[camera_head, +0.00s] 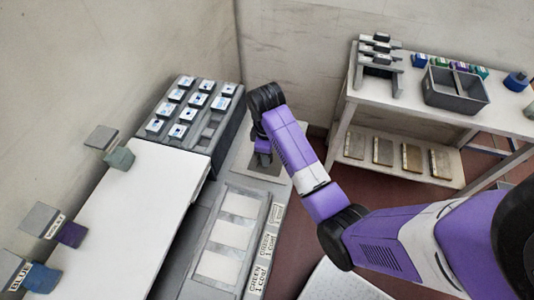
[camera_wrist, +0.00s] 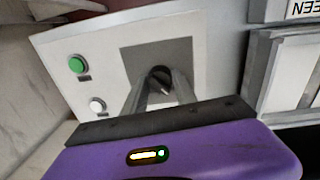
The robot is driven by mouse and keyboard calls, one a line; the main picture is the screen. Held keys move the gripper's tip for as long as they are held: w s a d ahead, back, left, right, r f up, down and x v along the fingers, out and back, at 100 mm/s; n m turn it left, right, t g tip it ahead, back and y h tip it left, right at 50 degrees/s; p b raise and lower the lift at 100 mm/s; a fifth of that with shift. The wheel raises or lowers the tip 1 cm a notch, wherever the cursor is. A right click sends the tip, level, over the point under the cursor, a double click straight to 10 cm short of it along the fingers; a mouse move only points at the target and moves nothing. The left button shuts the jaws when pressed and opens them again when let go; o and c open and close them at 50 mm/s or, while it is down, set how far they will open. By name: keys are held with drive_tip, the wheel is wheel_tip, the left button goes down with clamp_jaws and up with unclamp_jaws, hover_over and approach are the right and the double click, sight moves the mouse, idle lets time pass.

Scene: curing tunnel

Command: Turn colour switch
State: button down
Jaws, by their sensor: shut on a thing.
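The colour switch (camera_wrist: 160,73) is a dark round knob with a light pointer mark on a dark grey square plate, in the upper middle of the wrist view. The plate sits on a pale control panel (camera_wrist: 190,24). My gripper (camera_wrist: 162,84) has its two grey fingers converging on the knob and is shut on it. The fingers cover part of the knob, and its exact setting cannot be told. In the head view my gripper (camera_head: 263,159) points down at the panel beside the grey rack, and the knob is hidden there.
A green button (camera_wrist: 77,64) and a white button (camera_wrist: 97,105) are left of the switch. A grey rack (camera_head: 222,133) with several labelled blocks stands close to my gripper. Trays labelled "GREEN 1 COAT" (camera_head: 268,243) lie in front. A white table (camera_head: 460,113) stands right.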

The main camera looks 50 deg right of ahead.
drive_tip(key=shift+n, duration=1.1)
drive_tip(key=c, duration=1)
unclamp_jaws()
